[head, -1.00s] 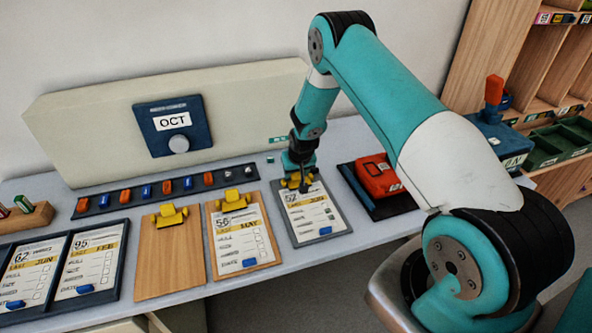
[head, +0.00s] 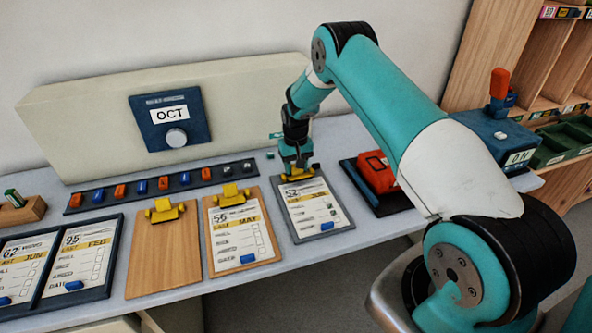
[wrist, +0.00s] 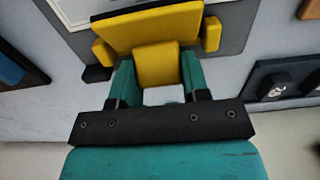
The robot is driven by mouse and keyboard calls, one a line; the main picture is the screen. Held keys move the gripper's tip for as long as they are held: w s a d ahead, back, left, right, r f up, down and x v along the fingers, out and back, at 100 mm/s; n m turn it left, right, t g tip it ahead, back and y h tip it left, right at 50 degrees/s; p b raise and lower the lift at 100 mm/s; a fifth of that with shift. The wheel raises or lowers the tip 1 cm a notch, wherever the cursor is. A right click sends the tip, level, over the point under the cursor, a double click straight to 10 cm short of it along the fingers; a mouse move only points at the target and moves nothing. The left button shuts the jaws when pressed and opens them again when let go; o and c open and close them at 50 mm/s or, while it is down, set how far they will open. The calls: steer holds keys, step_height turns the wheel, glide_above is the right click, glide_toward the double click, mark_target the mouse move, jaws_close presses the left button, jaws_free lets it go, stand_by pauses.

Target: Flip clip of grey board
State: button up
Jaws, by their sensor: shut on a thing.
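The grey board (head: 327,233) lies on the table with a white card (head: 313,205) on it and a blue tab near its lower end. Its yellow clip (head: 313,173) is at the top edge. My gripper (head: 296,168) is at that clip. In the wrist view my gripper (wrist: 158,85) has its two teal fingers on either side of the yellow clip's middle tab (wrist: 157,64), closed on it. The clip's wide yellow bar (wrist: 150,26) shows beyond the fingers. The clip's underside and how far it is turned cannot be told.
Two wooden boards with yellow clips (head: 165,210) (head: 233,192) lie to the left. A dark tray with a red device (head: 377,172) stands to the right. A strip of coloured pegs (head: 98,208) runs behind, before a cream panel with an OCT dial (head: 176,138).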

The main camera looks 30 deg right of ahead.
stand_by(0.3)
steer(key=o, duration=0.6)
steer(key=shift+o, duration=0.2)
step_height(320, 180, up, 17)
steer(key=b, duration=0.2)
steer(key=shift+r+b, duration=0.2)
steer(key=shift+b, duration=0.15)
steer(key=shift+w, duration=0.1)
